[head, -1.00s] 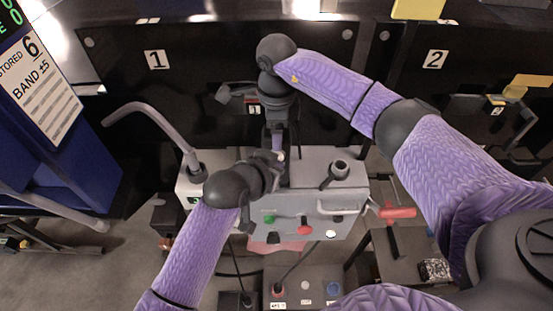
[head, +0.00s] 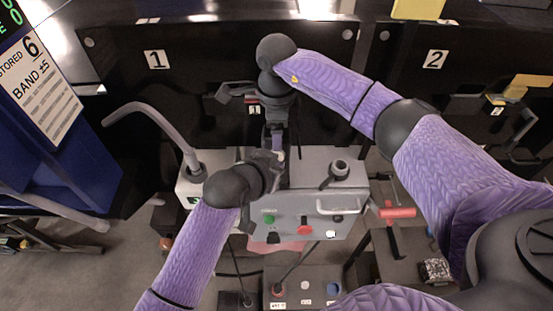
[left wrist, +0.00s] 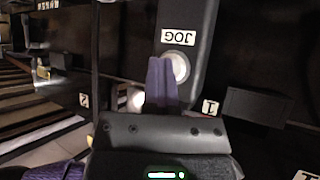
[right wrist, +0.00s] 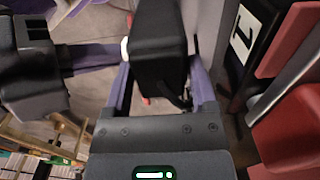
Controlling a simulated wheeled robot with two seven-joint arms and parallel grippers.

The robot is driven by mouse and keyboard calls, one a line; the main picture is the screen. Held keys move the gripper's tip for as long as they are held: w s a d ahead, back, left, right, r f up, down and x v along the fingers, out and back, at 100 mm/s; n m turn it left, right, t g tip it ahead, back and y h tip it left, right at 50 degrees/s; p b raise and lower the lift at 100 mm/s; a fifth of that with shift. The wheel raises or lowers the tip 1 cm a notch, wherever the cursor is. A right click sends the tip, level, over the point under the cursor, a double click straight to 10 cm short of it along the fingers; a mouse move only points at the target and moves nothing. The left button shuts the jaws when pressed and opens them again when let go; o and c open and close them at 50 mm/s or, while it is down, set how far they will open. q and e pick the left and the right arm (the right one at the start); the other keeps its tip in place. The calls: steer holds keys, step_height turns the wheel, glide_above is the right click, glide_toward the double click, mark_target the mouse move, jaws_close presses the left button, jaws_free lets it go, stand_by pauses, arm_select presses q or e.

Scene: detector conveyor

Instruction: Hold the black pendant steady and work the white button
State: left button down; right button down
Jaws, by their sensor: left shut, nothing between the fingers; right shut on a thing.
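The black pendant (right wrist: 158,45) hangs between the two fingers of my right gripper (right wrist: 160,68), which is shut on it. In the left wrist view the pendant (left wrist: 190,20) shows its JOG label and the round white button (left wrist: 180,66). The button's edge also shows at the pendant's left side in the right wrist view (right wrist: 124,48). My left gripper (left wrist: 160,62) is shut and empty. Its fingertips lie over the left part of the button in that view; I cannot tell whether they touch it. In the head view my right gripper is above my left gripper (head: 275,157).
A grey control box (head: 315,205) with green, red and white controls stands just below the grippers. A curved grey pipe (head: 150,112) rises at its left, and a red-handled tool (head: 397,212) lies at its right. Black panels numbered 1 and 2 stand behind.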

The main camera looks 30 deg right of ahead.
stand_by(0.4)
arm_select(q)
steer(key=shift+s+a, duration=0.4)
steer(key=shift+s, duration=0.45)
steer(key=shift+s, duration=0.1)
steer(key=s, duration=0.1)
steer(key=s+a, duration=0.1)
steer(key=s, duration=0.1)
steer(key=s+a, duration=0.1)
steer(key=shift+s+a, duration=0.1)
steer(key=shift+s, duration=0.1)
stand_by(0.5)
